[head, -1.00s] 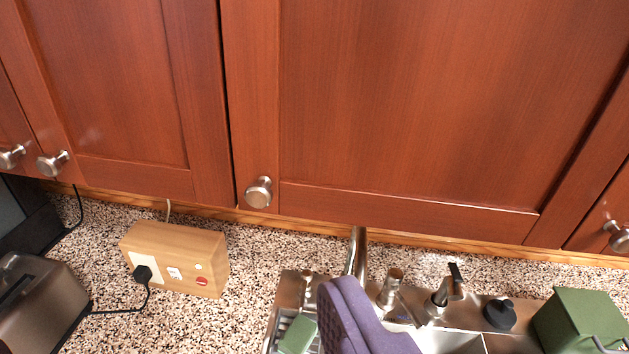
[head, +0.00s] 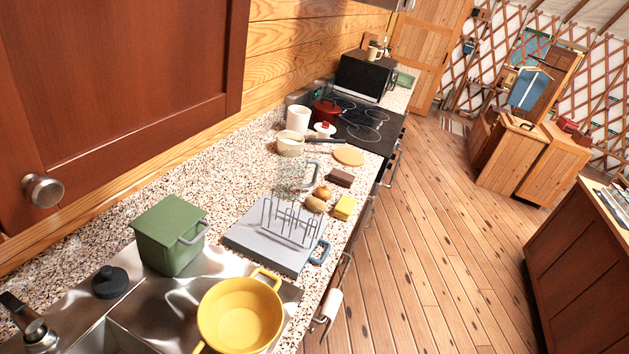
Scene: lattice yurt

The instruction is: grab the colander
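No plainly perforated bowl shows in the head view, so I cannot tell for sure which thing is the colander. A yellow two-handled vessel (head: 240,314) stands at the front edge of the sink area, at bottom centre; I see no holes in it. Farther along the counter is a see-through greenish mesh-like thing (head: 291,178) close to a grey curved handle; its shape is hard to make out. My gripper is not in view.
A green box with a handle (head: 171,236) stands left of a grey board (head: 263,246) bearing a wire rack. A yellow sponge (head: 343,207), a white canister (head: 298,119) and a black cooktop (head: 362,122) lie beyond. Open wooden floor (head: 440,240) is to the right.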

